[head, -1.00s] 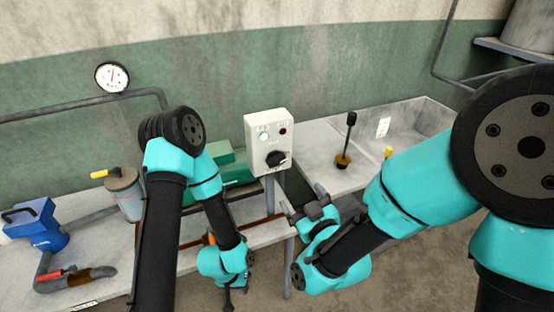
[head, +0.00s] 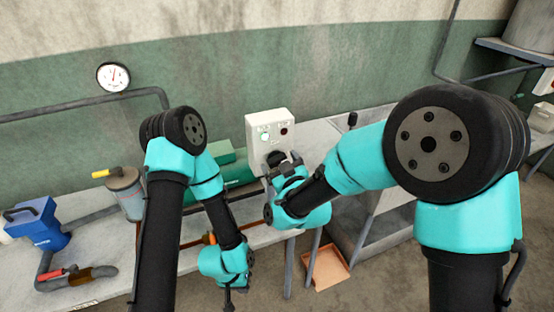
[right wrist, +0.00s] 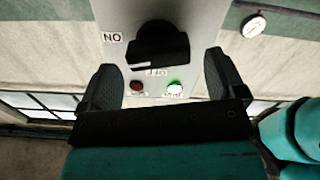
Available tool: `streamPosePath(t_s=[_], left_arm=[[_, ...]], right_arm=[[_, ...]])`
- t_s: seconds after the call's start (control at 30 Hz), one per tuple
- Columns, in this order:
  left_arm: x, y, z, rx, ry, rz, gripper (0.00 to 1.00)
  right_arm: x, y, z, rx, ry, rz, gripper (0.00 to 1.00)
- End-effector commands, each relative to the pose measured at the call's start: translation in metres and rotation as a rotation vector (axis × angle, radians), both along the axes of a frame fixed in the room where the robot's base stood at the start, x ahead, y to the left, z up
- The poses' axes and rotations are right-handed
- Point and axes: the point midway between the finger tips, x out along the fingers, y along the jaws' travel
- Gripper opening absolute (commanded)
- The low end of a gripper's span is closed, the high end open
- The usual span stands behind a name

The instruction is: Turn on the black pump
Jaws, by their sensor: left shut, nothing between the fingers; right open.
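The box appears upside down in the right wrist view. My right gripper (right wrist: 162,78) is open, its fingers spread either side of the box's lamp area, facing the knob; contact cannot be told. In the head view it partly covers the knob. My left gripper (head: 230,290) is shut and empty, low in front of the bench. No clearly black pump can be identified.
A blue device (head: 36,222) and a grey canister (head: 124,190) with a yellow handle stand on the left bench. A round gauge (head: 113,77) is on the wall. An orange tray (head: 328,268) lies on the floor.

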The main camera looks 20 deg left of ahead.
Motion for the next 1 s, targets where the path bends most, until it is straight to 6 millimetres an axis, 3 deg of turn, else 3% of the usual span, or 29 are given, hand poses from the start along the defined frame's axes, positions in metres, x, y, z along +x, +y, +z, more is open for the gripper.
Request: streamPosePath(t_s=[0.2,0.53,1.0], left_arm=[[0.000,0.000,0.000,0.000,0.000,0.000,0.00],[0.000,0.000,0.000,0.000,0.000,0.000,0.00],[0.000,0.000,0.000,0.000,0.000,0.000,0.00]], right_arm=[[0.018,0.014,0.000,0.000,0.000,0.000,0.89],[0.020,0.016,0.000,0.000,0.000,0.000,0.89],[0.020,0.016,0.000,0.000,0.000,0.000,0.45]])
